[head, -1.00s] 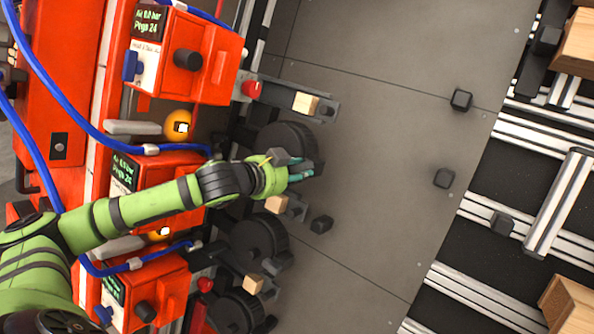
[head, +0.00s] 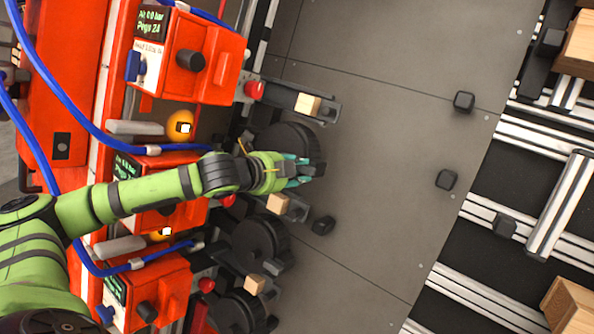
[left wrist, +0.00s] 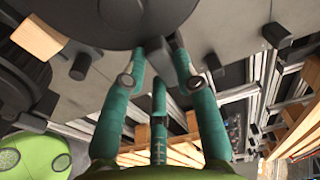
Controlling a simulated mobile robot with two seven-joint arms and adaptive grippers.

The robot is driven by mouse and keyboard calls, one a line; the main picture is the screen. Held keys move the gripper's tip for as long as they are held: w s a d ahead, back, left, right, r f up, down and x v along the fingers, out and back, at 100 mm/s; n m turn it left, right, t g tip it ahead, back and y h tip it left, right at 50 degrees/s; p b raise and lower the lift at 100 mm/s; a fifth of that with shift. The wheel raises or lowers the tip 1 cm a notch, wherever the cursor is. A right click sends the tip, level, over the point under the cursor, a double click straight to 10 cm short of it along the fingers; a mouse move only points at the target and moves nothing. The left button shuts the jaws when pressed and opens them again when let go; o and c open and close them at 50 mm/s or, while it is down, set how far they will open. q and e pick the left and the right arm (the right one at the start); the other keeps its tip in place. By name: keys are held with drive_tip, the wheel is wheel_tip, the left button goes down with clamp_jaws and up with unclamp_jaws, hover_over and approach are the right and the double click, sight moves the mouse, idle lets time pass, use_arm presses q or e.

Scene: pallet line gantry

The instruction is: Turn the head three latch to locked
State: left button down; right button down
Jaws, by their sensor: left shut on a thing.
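My left gripper (head: 297,169) is at the right-hand edge of a black round drum (head: 288,142), beside the middle orange head (head: 160,215). In the left wrist view, its teal fingers (left wrist: 160,75) close around a dark bar, which I take for the latch (left wrist: 157,52), just under the drum's dark disc (left wrist: 110,18). The fingers cover most of the latch, so I cannot tell its angle or whether it is locked. No head number is readable. My right gripper is not in view.
Another orange head (head: 190,55) stands above and one (head: 150,290) below, with blue hoses (head: 60,105) across them. More black drums (head: 258,242) with wooden blocks (head: 254,285) lie below. The grey plate (head: 385,130) to the right is mostly clear, with a few black knobs (head: 464,101).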

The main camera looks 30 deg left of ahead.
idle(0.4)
use_arm(q)
drive_tip(key=c, duration=0.9)
unclamp_jaws()
drive_tip(key=shift+c, duration=0.2)
drive_tip(key=v, duration=1.2)
drive_tip(key=shift+d+f, duration=0.1)
